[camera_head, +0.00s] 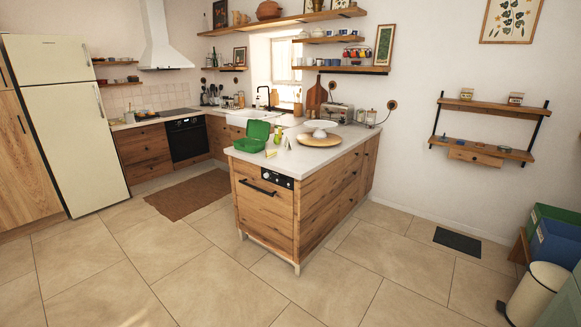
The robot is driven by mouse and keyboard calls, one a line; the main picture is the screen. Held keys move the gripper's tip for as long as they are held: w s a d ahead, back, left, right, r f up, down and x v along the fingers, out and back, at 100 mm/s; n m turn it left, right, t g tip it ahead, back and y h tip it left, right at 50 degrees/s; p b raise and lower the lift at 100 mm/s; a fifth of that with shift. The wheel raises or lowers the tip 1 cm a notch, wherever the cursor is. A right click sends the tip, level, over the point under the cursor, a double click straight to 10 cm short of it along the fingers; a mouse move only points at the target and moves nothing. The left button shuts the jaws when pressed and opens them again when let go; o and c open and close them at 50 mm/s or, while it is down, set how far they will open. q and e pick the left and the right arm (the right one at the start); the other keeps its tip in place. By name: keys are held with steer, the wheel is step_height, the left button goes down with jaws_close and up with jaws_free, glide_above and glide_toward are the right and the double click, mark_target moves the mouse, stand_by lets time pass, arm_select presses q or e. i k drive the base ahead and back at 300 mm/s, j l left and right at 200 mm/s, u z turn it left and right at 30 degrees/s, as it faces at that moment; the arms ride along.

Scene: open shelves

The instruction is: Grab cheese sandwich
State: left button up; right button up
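I cannot pick out a cheese sandwich for certain at this distance. On the near end of the pale countertop (325,152) stands an open green box (252,144) with its lid up. Small yellow-green items (271,154) lie just right of the box, too small to identify. A small pale upright item (287,142) stands beside them. Neither of my grippers shows in this view.
A white cake stand (320,124) and a round wooden board (319,140) are farther right on the counter. Wide tiled floor (190,262) is clear in front. A brown rug (188,195) lies left of the island. A bin (535,295) stands at lower right.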

mark_target(270, 153)
steer(key=i+u, duration=0.15)
steer(key=i, duration=0.45)
steer(key=i+l+u, duration=0.15)
steer(key=i, duration=0.45)
steer(key=i+l+u, duration=0.15)
steer(key=i, duration=0.3)
steer(key=i+l+u, duration=0.2)
steer(key=i, duration=0.25)
steer(key=j, duration=0.1)
